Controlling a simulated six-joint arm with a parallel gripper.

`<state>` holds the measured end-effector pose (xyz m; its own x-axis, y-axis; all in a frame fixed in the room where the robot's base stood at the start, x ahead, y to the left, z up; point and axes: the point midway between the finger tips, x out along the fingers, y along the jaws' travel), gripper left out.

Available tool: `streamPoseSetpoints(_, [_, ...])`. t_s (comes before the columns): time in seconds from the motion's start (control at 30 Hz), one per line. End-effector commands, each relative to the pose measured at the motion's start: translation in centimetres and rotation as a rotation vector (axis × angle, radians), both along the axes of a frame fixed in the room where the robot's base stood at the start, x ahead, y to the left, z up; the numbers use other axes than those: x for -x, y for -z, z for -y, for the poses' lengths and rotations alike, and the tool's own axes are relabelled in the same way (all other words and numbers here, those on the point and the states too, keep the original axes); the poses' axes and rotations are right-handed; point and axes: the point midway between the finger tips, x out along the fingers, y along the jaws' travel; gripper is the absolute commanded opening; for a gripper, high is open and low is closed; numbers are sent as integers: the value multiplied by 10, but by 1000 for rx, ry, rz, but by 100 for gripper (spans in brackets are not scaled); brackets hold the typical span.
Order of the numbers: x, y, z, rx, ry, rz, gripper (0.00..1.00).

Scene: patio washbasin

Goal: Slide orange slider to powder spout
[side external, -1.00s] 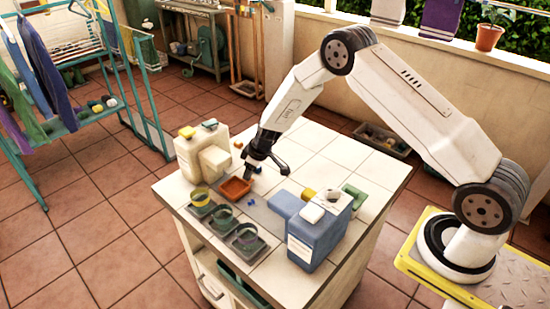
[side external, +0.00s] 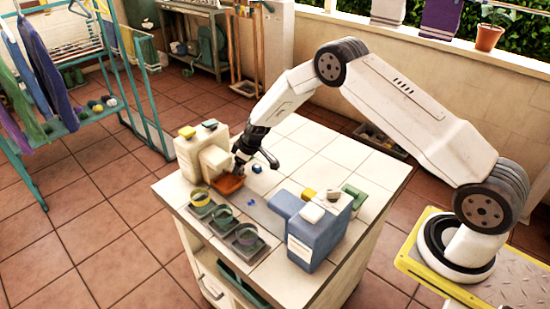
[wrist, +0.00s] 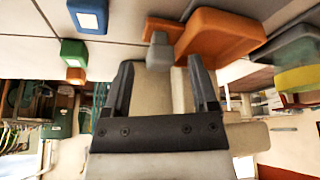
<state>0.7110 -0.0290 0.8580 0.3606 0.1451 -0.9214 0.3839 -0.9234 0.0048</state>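The orange slider (side external: 228,184) is an open orange tray on the table, just in front of the cream dispenser (side external: 200,160) with its protruding block. I cannot tell for sure which part is the powder spout. In the wrist view the slider (wrist: 222,35) lies at the upper right, with a grey tab (wrist: 160,52) on its left side. My gripper (wrist: 161,64) is open, its fingers apart on either side of the tab with visible gaps. In the side view my gripper (side external: 252,163) is low, right at the slider's back edge and partly covering it.
A blue dispenser (side external: 312,240) stands at the right. Several grey trays with coloured cups (side external: 222,219) line the front edge. Bare tabletop (side external: 310,150) lies behind and to the right.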

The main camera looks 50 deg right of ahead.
Motion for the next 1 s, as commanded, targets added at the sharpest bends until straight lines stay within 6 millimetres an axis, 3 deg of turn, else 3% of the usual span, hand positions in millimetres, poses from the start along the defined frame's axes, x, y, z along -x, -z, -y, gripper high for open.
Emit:
streamPoseSetpoints(0.47, [3, -4, 2, -2, 2, -6, 75])
streamPoseSetpoints(1.0, [21, -50, 9, -1, 1, -4, 75])
